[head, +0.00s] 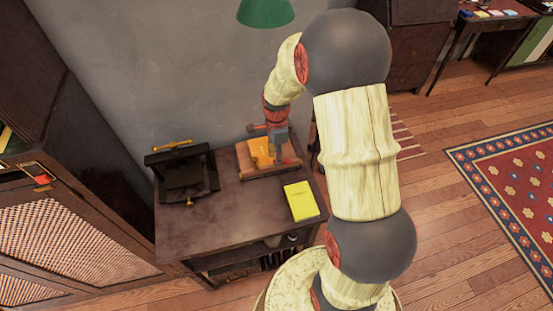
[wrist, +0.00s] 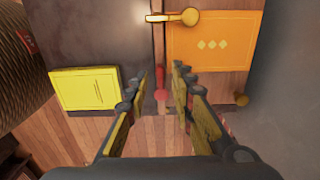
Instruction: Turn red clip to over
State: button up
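The red clip (wrist: 161,94) is a small bar with a rounded end. In the wrist view it lies along the narrow brown edge strip, beside the orange panel rather than across it. My gripper (wrist: 160,78) is open, with a finger on either side of the red clip. I cannot tell whether either finger touches it. In the head view my gripper (head: 279,156) is over the board and the red clip cannot be made out.
A yellow book (head: 301,201) lies near the table's front right; it also shows in the wrist view (wrist: 86,88). A brass clip (wrist: 174,17) reaches over the orange panel's edge. A dark press-like stand (head: 183,178) occupies the table's left side. A grey wall is behind.

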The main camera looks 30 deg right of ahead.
jog(key=shift+f, duration=0.6)
jog(key=c, duration=0.3)
grip_shut()
